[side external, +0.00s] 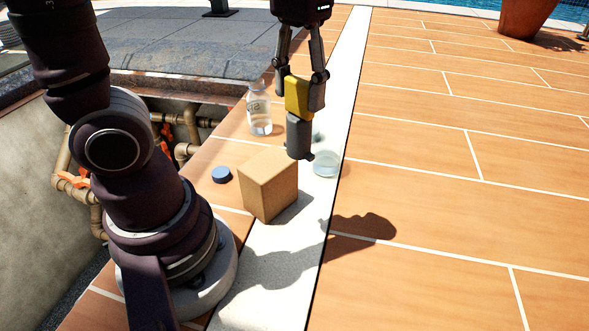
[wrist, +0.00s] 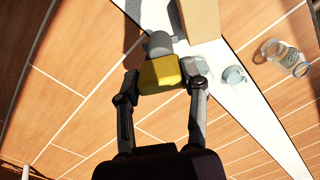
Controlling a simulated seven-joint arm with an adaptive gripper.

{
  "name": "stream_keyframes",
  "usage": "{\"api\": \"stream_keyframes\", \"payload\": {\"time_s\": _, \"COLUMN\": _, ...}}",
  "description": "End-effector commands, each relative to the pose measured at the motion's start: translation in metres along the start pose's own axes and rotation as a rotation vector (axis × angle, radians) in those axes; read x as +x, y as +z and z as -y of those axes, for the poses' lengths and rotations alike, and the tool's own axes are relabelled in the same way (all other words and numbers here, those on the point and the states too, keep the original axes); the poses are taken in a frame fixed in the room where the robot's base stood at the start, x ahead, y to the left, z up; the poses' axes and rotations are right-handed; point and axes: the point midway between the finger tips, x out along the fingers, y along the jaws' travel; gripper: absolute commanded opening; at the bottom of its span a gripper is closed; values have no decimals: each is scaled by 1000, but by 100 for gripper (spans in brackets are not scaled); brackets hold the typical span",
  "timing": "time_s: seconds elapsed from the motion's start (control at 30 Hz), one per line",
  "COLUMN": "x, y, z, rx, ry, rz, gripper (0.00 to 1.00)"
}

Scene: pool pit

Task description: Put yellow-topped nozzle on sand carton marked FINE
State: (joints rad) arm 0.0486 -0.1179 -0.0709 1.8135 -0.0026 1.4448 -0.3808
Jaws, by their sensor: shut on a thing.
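My gripper (side external: 300,88) is shut on the yellow-topped nozzle (side external: 299,134), holding its yellow top between the fingers with the grey body hanging below. The nozzle hangs upright in the air, just behind and to the right of the carton in the side view. In the wrist view my gripper (wrist: 160,77) holds the nozzle (wrist: 159,46) too, with the yellow top nearest. The plain brown sand carton (side external: 268,186) stands on the tiles and pale strip; part of it shows at the top of the wrist view (wrist: 200,20). No marking on it is readable.
A clear labelled bottle (side external: 258,112) stands behind the carton. A blue round cap (side external: 221,174) lies left of it. A low clear glass piece (side external: 326,163) is to its right.

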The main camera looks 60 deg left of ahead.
Motion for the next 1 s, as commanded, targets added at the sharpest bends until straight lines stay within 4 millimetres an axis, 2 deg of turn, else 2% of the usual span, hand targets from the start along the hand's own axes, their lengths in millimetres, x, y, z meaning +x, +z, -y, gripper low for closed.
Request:
{"api": "stream_keyframes", "payload": {"time_s": 0.03, "x": -6, "y": -5, "z": 19, "rx": -132, "ry": 2, "rz": -2, "gripper": 2}}
{"api": "stream_keyframes", "payload": {"time_s": 0.1, "x": -13, "y": -8, "z": 41, "rx": -286, "ry": 3, "rz": -1, "gripper": 2}}
{"api": "stream_keyframes", "payload": {"time_s": 0.2, "x": -19, "y": -7, "z": 62, "rx": -438, "ry": 4, "rz": 3, "gripper": 2}}
{"api": "stream_keyframes", "payload": {"time_s": 0.3, "x": -18, "y": -6, "z": 72, "rx": -513, "ry": 4, "rz": 7, "gripper": 2}}
{"api": "stream_keyframes", "payload": {"time_s": 0.7, "x": 54, "y": -5, "z": 73, "rx": -524, "ry": 4, "rz": 10, "gripper": 2}}
{"api": "stream_keyframes", "payload": {"time_s": 1.0, "x": 58, "y": -5, "z": 73, "rx": -522, "ry": 5, "rz": 5, "gripper": 2}}
